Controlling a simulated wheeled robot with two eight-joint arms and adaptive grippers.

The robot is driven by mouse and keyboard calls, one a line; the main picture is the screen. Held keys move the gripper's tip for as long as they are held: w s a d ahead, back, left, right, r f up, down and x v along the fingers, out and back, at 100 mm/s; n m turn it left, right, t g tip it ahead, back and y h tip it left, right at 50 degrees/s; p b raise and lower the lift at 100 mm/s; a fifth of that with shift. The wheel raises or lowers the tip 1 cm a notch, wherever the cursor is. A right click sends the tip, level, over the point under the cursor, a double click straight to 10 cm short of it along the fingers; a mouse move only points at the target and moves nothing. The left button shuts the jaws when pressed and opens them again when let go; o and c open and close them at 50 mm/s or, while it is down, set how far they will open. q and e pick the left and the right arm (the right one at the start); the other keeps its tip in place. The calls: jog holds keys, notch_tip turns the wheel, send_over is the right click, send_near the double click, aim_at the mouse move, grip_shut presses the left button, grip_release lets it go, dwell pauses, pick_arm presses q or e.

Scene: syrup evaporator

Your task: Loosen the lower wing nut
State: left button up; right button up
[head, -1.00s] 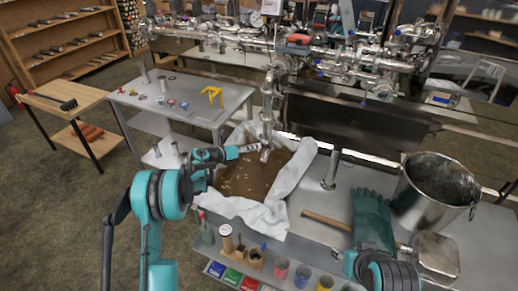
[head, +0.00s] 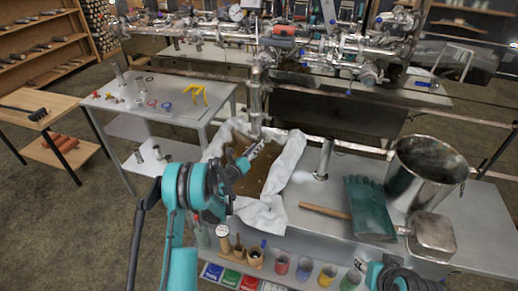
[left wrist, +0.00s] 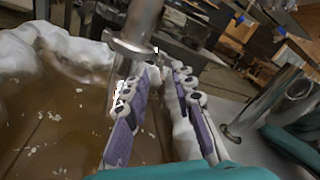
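The vertical steel pipe (head: 256,98) hangs down over the cloth-lined pan. In the left wrist view its lower end carries a round flange or clamp (left wrist: 130,48). A small pale piece shows at the flange's right edge, too small to tell whether it is the lower wing nut. My left gripper (head: 258,148) is just by the pipe's lower end; in the left wrist view it (left wrist: 160,98) is open, with its fingers apart, pointing toward the flange. Nothing is seen between the fingertips.
The pan holds brown liquid (head: 245,180), edged by white cloth (head: 292,155). A side table (head: 200,112) stands left.

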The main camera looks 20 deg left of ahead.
pick_arm(q)
jog(key=shift+x, duration=0.9)
grip_shut()
